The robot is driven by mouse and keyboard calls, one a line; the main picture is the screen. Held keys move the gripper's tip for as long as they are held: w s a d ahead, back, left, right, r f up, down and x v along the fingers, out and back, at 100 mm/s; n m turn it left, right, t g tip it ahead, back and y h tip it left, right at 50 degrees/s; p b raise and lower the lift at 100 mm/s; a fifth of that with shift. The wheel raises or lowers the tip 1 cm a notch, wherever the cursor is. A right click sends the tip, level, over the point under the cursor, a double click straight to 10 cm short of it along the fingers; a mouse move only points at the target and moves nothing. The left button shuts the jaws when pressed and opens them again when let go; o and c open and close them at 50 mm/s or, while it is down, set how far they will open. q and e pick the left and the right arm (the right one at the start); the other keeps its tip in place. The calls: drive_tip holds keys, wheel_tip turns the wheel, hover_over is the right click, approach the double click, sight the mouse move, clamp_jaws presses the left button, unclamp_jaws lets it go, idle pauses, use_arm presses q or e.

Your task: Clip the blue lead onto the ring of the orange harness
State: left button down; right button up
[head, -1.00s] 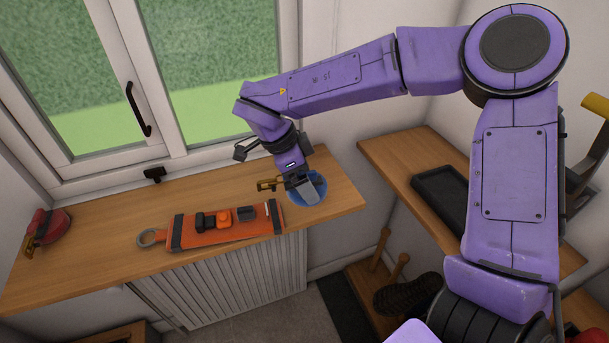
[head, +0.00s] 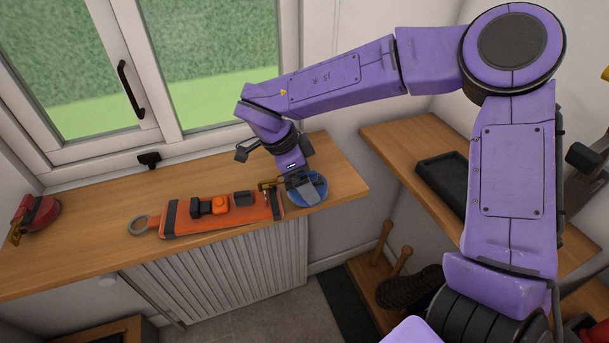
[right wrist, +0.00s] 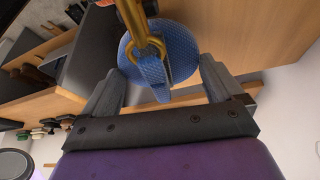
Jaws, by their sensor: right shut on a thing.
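The orange harness (head: 225,222) lies on the wooden sill in the head view, with dark bands at both ends. A grey loop (head: 139,225) sticks out at its left end. A small pale upright piece near its right end, under the clip, is too small to make out. My right gripper (head: 302,188) is shut on the blue lead (head: 318,186), a round blue bundle just right of the harness. The lead's brass clip (head: 268,185) points left over the harness's right end; contact cannot be told. In the right wrist view the brass clip (right wrist: 150,45) hangs from the blue lead (right wrist: 180,45).
A red lead (head: 38,213) with a brass clip lies at the sill's far left. A shelf with a black tray (head: 445,180) is at right.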

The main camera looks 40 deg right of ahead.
drive_tip(key=shift+w+a+f+p, duration=0.1)
drive_tip(key=shift+p, duration=0.75)
idle(0.6)
drive_tip(key=shift+f+b, duration=0.5)
drive_tip(key=shift+f, duration=0.55)
idle(1.0)
idle(0.3)
drive_tip(key=o, duration=0.8)
drive_tip(key=v, duration=1)
drive_tip(key=shift+a+r+b, duration=0.1)
drive_tip(key=shift+r+b, duration=0.2)
